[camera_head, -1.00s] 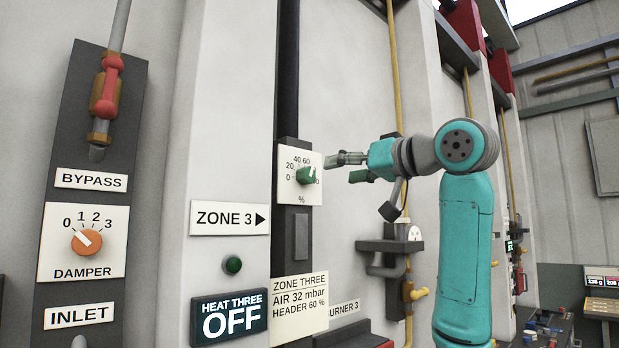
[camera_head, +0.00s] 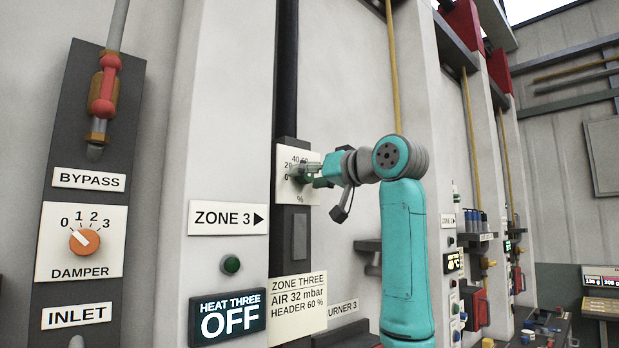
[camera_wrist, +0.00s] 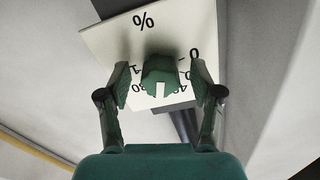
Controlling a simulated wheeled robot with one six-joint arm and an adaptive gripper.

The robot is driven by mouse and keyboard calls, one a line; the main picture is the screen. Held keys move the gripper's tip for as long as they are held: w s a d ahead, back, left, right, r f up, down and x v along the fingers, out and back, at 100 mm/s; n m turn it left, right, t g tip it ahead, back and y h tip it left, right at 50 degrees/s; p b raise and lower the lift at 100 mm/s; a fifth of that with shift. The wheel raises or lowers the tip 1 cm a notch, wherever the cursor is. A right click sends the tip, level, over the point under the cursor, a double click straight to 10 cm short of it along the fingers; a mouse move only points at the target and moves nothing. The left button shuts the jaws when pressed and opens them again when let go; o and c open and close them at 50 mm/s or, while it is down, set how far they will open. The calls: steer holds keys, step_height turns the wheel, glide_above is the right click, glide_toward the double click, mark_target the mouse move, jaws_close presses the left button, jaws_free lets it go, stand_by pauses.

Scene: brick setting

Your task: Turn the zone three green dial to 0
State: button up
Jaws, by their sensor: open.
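The green dial (camera_wrist: 160,72) sits on a white scale plate (camera_wrist: 105,42) in the wrist view. The white pointer mark on the dial points down in that picture, toward the part of the scale around 40 and the number beside it. The 0 mark is at the right of the dial there; some numbers are hidden behind the fingers. My gripper (camera_wrist: 161,80) is open, with one finger on each side of the dial. I cannot tell whether either finger touches it. In the head view my gripper (camera_head: 305,172) is in front of the plate and largely hides the dial.
Left of the dial are a ZONE 3 sign (camera_head: 228,218), a green button (camera_head: 231,264) and a HEAT THREE OFF display (camera_head: 228,313). A ZONE THREE label (camera_head: 298,302) is below the plate. An orange damper dial (camera_head: 84,241) is at far left.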

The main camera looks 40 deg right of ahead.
steer(key=c, duration=1.1)
steer(key=shift+c, duration=0.2)
steer(key=shift+n, duration=0.3)
steer(key=n, duration=0.5)
steer(key=shift+d, duration=0.1)
steer(key=n, duration=0.6)
steer(key=shift+d+n, duration=0.1)
steer(key=shift+n, duration=0.2)
steer(key=n, duration=0.6)
steer(key=shift+d+r, duration=0.1)
steer(key=shift+r, duration=0.05)
steer(key=n, duration=0.5)
steer(key=shift+r+n, duration=0.1)
steer(key=shift+n, duration=0.2)
